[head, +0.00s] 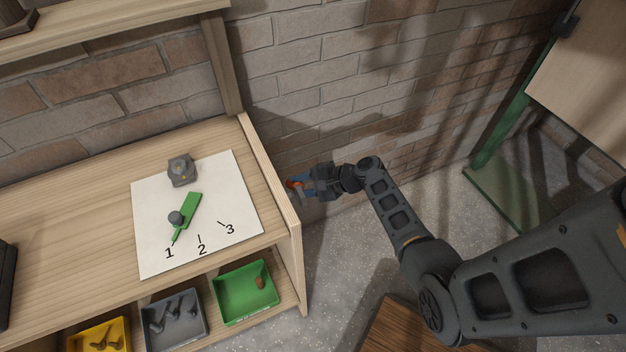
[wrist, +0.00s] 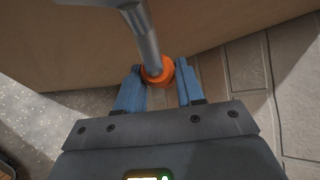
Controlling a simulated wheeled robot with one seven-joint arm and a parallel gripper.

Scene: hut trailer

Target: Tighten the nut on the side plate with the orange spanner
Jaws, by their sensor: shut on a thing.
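My gripper (head: 300,187) is just right of the wooden side plate (head: 268,170) at the bench's right end. In the wrist view its blue fingers (wrist: 160,78) are shut on the orange part of the orange spanner (wrist: 157,70). The spanner's grey metal shaft (wrist: 142,30) runs from there up out of the picture, in front of a plain brown face.
A white sheet (head: 220,170) marked 1, 2, 3 lies on the bench with a green pointer (head: 190,212) and a grey block (head: 181,170). Yellow, grey (head: 155,325) and green (head: 232,300) trays sit below. A brick wall (head: 310,70) stands close behind my gripper.

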